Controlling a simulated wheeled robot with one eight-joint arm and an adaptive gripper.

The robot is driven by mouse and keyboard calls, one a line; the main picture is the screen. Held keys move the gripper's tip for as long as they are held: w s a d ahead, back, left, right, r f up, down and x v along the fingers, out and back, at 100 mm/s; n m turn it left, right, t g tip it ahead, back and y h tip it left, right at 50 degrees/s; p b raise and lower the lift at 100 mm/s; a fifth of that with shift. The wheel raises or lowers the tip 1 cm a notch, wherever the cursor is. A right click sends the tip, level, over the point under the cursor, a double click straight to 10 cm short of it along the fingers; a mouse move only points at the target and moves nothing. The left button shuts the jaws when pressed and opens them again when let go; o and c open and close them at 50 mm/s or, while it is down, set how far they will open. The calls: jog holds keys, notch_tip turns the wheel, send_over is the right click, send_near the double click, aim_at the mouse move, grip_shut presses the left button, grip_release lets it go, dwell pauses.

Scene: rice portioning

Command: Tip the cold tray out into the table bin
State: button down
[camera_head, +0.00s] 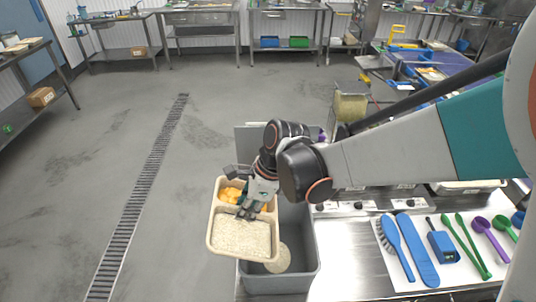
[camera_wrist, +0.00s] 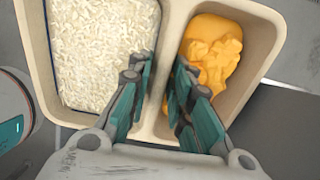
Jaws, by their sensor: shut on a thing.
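The cold tray (camera_head: 209,240) is a beige two-compartment tray, held face up in the head view. White rice (camera_head: 240,238) fills its larger compartment, and an orange-yellow food (camera_head: 232,195) lies in the smaller one. My gripper (camera_head: 247,209) is shut on the tray's middle divider; the wrist view shows the fingers (camera_wrist: 160,82) on either side of the divider between rice (camera_wrist: 100,50) and orange food (camera_wrist: 210,50). The grey table bin (camera_head: 282,284) is below and to the right of the tray, which overlaps its left side in the picture. A round pale thing (camera_head: 281,259) shows inside the bin.
Right of the bin, a steel table (camera_head: 350,285) holds a blue brush (camera_head: 396,248), a blue scraper (camera_head: 416,251), a blue device (camera_head: 442,243), and green and purple spoons. Open floor with a drain grate (camera_head: 140,190) lies to the left.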

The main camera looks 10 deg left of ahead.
jog(key=r+y, duration=0.1)
jog(key=d+y, duration=0.1)
jog(key=y, duration=0.1)
jog(key=r+g+y+b, duration=0.1)
jog(key=shift+w+d+r, duration=0.25)
jog(key=shift+d+r, duration=0.05)
jog(key=shift+d, duration=0.1)
jog(key=y, duration=0.1)
jog(key=d+r+y+b, duration=0.1)
jog(key=d+y+b, duration=0.1)
jog(key=shift+w+r+g, duration=0.25)
jog(key=shift+g, duration=0.05)
jog(key=d+y+b, duration=0.1)
jog(key=b, duration=0.1)
jog(key=r+y+b, duration=0.1)
jog(key=y+b, duration=0.1)
jog(key=shift+w+d+g+b, duration=0.15)
jog(key=shift+d+g+b, duration=0.15)
jog(key=shift+d+g, duration=0.1)
jog(key=d+y+b, duration=0.1)
jog(key=b, duration=0.1)
jog(key=y+b, duration=0.1)
jog(key=b, duration=0.1)
jog(key=shift+w+d+g+y, duration=0.2)
jog(key=shift+d+g+y, duration=0.1)
jog(key=shift+d+y, duration=0.1)
jog(key=shift+d+r+y+b, duration=0.2)
jog(key=shift+y+b, duration=0.1)
jog(key=shift+b, duration=0.4)
